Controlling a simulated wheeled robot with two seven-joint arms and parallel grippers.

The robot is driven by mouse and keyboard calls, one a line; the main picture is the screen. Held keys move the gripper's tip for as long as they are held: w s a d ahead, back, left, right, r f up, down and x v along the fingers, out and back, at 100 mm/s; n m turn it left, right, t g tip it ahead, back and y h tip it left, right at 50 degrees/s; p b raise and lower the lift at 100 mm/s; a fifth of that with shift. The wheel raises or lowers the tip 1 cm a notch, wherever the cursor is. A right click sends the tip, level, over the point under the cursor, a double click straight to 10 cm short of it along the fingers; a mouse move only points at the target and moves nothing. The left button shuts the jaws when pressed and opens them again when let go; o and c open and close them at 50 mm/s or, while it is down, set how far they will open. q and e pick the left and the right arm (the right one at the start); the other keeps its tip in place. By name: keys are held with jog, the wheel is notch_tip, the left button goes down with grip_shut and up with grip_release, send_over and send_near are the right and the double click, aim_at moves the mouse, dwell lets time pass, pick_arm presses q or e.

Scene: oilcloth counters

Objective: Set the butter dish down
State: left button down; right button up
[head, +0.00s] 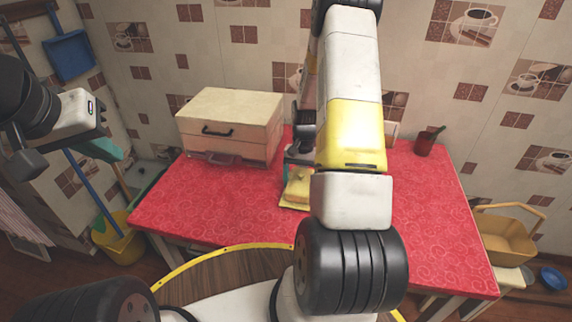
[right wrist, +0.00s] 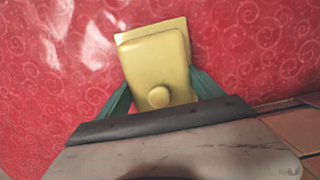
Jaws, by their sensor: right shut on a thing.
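The butter dish (head: 297,188) is yellow, with a lid on a flat base and a round knob. In the head view it is over the red-clothed table, partly hidden by my right arm. In the right wrist view the dish (right wrist: 152,58) lies between the green fingers of my right gripper (right wrist: 161,80), which is shut on it. I cannot tell whether its base touches the cloth. My left gripper (head: 108,149) is off the table's left side, with its green fingers partly seen; its opening is unclear.
A cream bread box (head: 230,118) with a dark handle stands at the table's back left. A dark red cup (head: 425,143) stands at the back right. The red tabletop (head: 215,205) is clear at the front left and right. A yellow basket (head: 505,232) is beyond the right edge.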

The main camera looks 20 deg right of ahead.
jog(key=o, duration=1.7)
jog(key=shift+f, duration=0.15)
jog(key=o, duration=0.3)
jog(key=shift+o, duration=0.2)
